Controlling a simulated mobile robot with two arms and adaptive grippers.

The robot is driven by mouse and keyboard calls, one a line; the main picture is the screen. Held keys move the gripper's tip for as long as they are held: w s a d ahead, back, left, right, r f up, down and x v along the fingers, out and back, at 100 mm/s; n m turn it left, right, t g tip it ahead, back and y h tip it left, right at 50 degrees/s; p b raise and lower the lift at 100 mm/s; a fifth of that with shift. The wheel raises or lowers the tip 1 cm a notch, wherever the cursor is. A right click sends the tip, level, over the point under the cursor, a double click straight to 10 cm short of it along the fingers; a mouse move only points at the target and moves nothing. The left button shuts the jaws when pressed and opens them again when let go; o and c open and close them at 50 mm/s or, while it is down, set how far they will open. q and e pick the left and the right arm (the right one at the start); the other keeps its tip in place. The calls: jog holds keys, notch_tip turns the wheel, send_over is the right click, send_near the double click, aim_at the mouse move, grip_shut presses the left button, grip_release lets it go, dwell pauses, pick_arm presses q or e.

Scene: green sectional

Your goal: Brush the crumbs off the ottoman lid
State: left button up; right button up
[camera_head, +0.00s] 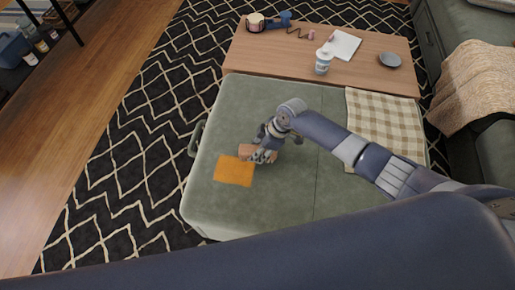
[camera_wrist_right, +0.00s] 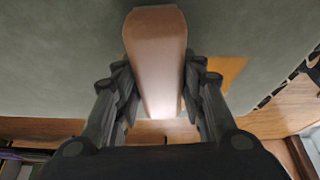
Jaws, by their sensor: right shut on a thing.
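The ottoman lid (camera_head: 255,110) is a grey-green padded top in the middle of the head view; it also fills the upper part of the right wrist view (camera_wrist_right: 60,60). My right gripper (camera_head: 264,150) is low over its left half, shut on a brown wooden brush (camera_wrist_right: 157,50). Part of the brush (camera_head: 247,151) shows in the head view; its bristles are hidden. A flat orange square (camera_head: 233,171) lies on the lid just beside the brush; it also shows in the wrist view (camera_wrist_right: 228,70). I cannot make out any crumbs. My left gripper is out of view.
A checked cloth (camera_head: 385,120) covers the lid's right side. A handle (camera_head: 196,139) is on its left side. A sofa (camera_head: 475,150) is at right.

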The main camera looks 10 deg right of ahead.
aim_at(243, 151)
jog(key=shift+s+a+f+p, duration=0.2)
jog(key=shift+s+a+p, duration=0.2)
jog(key=shift+s, duration=0.4)
jog(key=shift+w+a, duration=0.1)
jog(key=shift+a, duration=0.35)
jog(key=shift+w+a+b, duration=0.2)
jog(key=shift+w+a, duration=0.05)
jog(key=shift+a, duration=0.3)
jog(key=shift+w+a+b, duration=0.15)
jog(key=shift+w+a, duration=0.1)
jog(key=shift+a, duration=0.25)
jog(key=shift+w+a+r, duration=0.1)
jog(key=shift+w+a, duration=0.15)
jog(key=shift+a, duration=0.25)
jog(key=shift+w+a, duration=0.2)
jog(key=shift+a, duration=0.2)
jog(key=shift+w+a+b, duration=0.3)
jog(key=shift+a+b, duration=0.1)
jog(key=shift+a, duration=0.15)
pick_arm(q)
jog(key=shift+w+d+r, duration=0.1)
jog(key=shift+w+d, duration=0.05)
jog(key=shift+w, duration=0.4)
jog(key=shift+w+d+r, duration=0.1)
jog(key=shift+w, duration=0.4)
pick_arm(e)
jog(key=shift+w+a+r, duration=0.15)
jog(key=shift+a+r, duration=0.05)
jog(key=shift+a, duration=0.15)
